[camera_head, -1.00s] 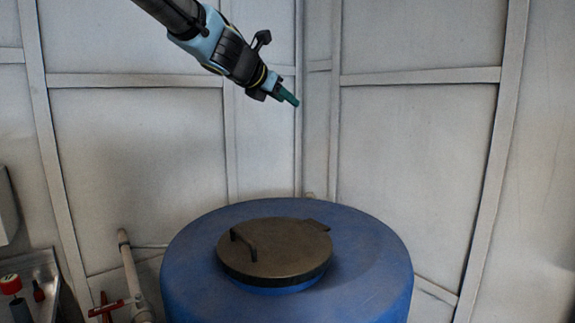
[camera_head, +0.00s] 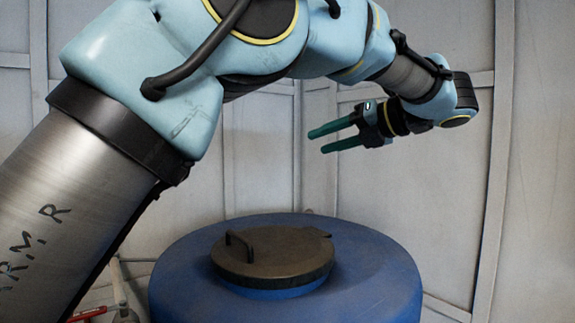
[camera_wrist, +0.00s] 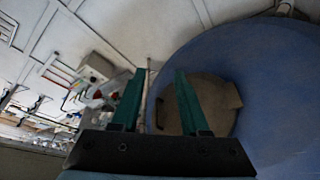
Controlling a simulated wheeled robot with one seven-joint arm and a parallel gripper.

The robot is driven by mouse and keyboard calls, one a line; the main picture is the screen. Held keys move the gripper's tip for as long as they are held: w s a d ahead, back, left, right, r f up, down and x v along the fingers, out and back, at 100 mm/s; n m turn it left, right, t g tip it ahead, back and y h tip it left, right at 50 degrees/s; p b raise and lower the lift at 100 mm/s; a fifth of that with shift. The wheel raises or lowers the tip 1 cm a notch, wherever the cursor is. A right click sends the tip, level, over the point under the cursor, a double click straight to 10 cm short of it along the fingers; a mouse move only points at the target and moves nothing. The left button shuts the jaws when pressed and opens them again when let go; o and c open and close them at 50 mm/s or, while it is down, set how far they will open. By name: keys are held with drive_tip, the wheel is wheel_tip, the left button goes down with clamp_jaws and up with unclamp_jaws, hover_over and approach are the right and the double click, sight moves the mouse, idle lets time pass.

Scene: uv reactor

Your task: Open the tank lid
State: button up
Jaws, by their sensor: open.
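The blue tank (camera_head: 375,275) stands in the lower middle of the head view. Its round dark brown lid (camera_head: 285,250) lies flat on top, closed, with a raised handle (camera_head: 240,240) on its left side and a small tab at the right edge. My gripper (camera_head: 315,140) is above the tank, higher than the lid, pointing left with its green fingers apart and empty. In the wrist view my gripper (camera_wrist: 155,75) shows its two fingers spread, with the lid (camera_wrist: 215,95) beyond and partly covered by the right finger. The tank (camera_wrist: 275,70) fills the right side there.
Pale panelled walls (camera_head: 420,190) stand close behind the tank. A pipe and red valve handle (camera_head: 90,312) are at the lower left. The wrist view shows blurred equipment (camera_wrist: 95,75) at left. The space between my gripper and the lid is clear.

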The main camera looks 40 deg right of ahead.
drive_tip(key=a+p+x, duration=0.1)
drive_tip(key=p+x, duration=0.2)
drive_tip(key=x, duration=0.7)
drive_tip(key=shift+f+y+p, duration=0.2)
drive_tip(key=shift+y+p, duration=0.1)
drive_tip(key=shift+p, duration=0.05)
drive_tip(key=shift+s+a, duration=0.1)
drive_tip(key=shift+a, duration=0.05)
clamp_jaws()
drive_tip(key=c, duration=0.7)
unclamp_jaws()
drive_tip(key=o, duration=0.7)
drive_tip(key=shift+s, duration=0.15)
